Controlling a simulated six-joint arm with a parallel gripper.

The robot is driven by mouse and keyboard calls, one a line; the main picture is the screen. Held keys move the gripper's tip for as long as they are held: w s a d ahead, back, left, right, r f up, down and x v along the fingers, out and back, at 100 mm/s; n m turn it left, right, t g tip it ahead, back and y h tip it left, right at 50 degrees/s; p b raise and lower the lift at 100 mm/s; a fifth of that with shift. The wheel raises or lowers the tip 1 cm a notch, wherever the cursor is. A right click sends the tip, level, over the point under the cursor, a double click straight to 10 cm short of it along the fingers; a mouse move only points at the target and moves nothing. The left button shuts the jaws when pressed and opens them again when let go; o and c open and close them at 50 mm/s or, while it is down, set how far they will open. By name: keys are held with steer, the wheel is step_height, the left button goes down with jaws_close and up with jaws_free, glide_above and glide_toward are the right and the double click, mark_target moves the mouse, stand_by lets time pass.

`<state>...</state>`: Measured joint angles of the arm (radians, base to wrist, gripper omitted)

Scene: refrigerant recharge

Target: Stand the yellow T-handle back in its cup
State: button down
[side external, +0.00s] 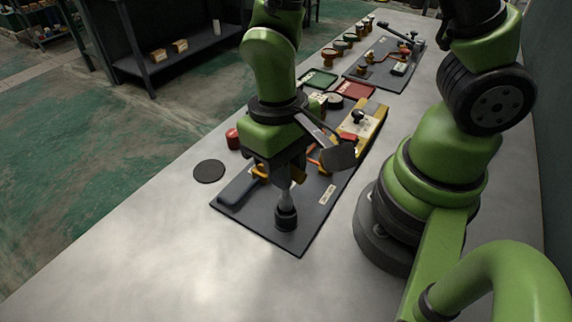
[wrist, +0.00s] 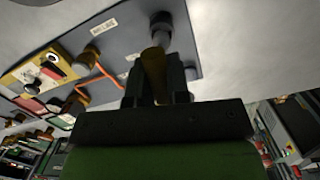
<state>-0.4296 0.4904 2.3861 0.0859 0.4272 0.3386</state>
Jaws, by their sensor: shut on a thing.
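The T-handle has a yellow crossbar and a pale grey shaft (side external: 286,195). My gripper (side external: 278,178) is shut on the crossbar, and yellow ends show beside the jaws. In the wrist view the yellow-brown bar (wrist: 155,72) sits between the fingers of my gripper (wrist: 158,88). The shaft points down, close to upright. The black cup (side external: 286,220) stands near the front corner of the dark mat (side external: 297,240). The shaft's lower end meets the cup's mouth; how deep it sits is hidden. The cup also shows in the wrist view (wrist: 161,20).
A dark blue padded piece (side external: 240,190) lies left of the cup on the mat. A black disc (side external: 209,171) and a red can (side external: 232,139) stand left. A yellow board (side external: 368,122) with fittings lies behind. The front of the table is clear.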

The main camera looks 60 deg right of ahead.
mark_target(287, 199)
steer(key=shift+f, duration=1.85)
steer(key=c, duration=0.7)
jaws_free()
steer(key=shift+r, duration=3.5)
